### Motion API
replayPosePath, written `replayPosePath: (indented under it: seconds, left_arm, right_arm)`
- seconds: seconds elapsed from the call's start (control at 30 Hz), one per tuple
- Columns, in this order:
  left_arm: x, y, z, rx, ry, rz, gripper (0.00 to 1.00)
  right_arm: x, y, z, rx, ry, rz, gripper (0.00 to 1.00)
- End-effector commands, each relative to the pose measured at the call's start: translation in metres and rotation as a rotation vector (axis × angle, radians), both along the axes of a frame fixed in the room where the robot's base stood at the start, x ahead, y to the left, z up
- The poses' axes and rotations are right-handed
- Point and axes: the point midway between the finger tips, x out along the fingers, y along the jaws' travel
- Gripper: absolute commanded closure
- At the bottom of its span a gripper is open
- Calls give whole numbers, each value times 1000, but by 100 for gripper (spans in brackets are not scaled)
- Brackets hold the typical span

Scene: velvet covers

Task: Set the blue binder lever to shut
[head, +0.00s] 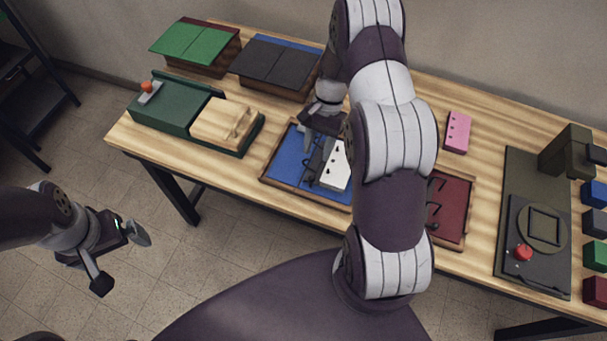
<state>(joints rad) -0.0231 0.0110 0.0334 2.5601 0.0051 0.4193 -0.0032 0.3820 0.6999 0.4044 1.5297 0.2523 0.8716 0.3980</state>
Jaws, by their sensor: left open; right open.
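The blue binder (284,163) lies open in a wooden-rimmed frame at the middle of the table. A white punched sheet stack (337,168) lies on its right part. Dark metal parts show beside the stack, but my gripper covers much of them, so I cannot tell how the lever stands. My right gripper (315,142) is open, low over the binder's upper part at the dark parts; I cannot tell whether it touches them. My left gripper (122,260) is open and empty, off the table's front left, above the floor.
A red binder (457,203) lies to the right, partly behind my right arm. A pink punched block (457,132), a dark press (522,180) with a red knob, a green punch board (165,107) and green (195,43) and black covers (272,61) stand around.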

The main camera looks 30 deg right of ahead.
Motion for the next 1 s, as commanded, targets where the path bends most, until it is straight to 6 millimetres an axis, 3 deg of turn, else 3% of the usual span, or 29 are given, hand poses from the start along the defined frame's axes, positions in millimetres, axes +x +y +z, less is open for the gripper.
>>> replayPosePath:
  seconds: [0.4,0.77,0.8,0.93,1.0]
  left_arm:
    - [0,0,27,0,0,0,0]
    - [0,0,28,0,0,0,0]
    - [0,0,28,0,0,0,0]
    - [0,0,28,0,0,0,0]
    - [0,0,28,0,0,0,0]
  right_arm:
    - [-23,29,-85,0,2,3,56]
    - [-25,32,-98,-2,-3,3,56]
    - [-25,32,-98,-2,-3,3,60]
    - [-25,32,-97,-2,-3,3,100]
    - [-25,32,-97,-1,-2,3,100]
